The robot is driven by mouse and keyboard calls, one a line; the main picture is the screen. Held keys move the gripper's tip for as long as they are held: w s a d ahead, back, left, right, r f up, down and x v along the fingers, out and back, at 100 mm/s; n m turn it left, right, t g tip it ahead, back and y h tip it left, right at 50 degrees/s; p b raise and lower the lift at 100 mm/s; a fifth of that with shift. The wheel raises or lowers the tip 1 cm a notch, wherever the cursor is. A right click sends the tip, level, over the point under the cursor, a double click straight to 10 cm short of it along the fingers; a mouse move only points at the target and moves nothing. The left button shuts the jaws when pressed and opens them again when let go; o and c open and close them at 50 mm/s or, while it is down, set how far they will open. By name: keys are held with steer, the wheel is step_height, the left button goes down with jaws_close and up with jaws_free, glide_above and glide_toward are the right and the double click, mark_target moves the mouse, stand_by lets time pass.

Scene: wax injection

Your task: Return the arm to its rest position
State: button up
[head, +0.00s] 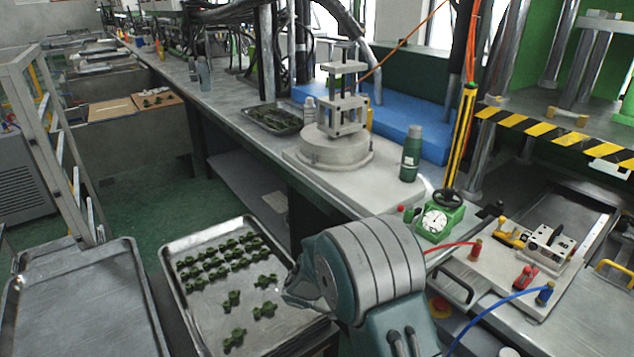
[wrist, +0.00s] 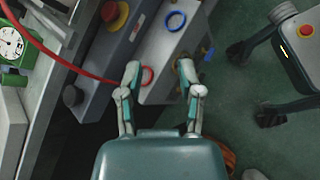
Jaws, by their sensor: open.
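My arm (head: 365,270) rises at the bottom middle of the head view, in front of the bench edge and beside the metal tray of green parts. My gripper (wrist: 159,78) shows in the wrist view with its two fingers spread apart and nothing between them. It points down past the front of a grey machine panel (wrist: 120,50) toward the green floor. My gripper's fingertips cannot be made out in the head view.
A tray (head: 205,330) holds green wax parts; an empty-looking tray (head: 85,305) stands left of it. A green gauge (head: 436,222), hoses and a clamp fixture (head: 550,243) sit at right. A green bottle (head: 411,153) stands on the bench. A wheeled unit (wrist: 300,50) stands nearby.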

steer(key=s+d+r+m+t+y, duration=0.1)
steer(key=s+r+m+t+y, duration=0.2)
steer(key=s+r, duration=0.8)
steer(key=s+d+r+m+t+y, duration=0.1)
steer(key=s+r+m+t+y, duration=0.1)
steer(key=s+r+m+y, duration=0.6)
step_height(320, 180, up, 4)
steer(key=s, duration=0.2)
steer(key=shift+s+d+f+m+t+y, duration=0.2)
steer(key=shift+s+d+m+t+y, duration=0.1)
steer(key=shift+s+m+t, duration=0.1)
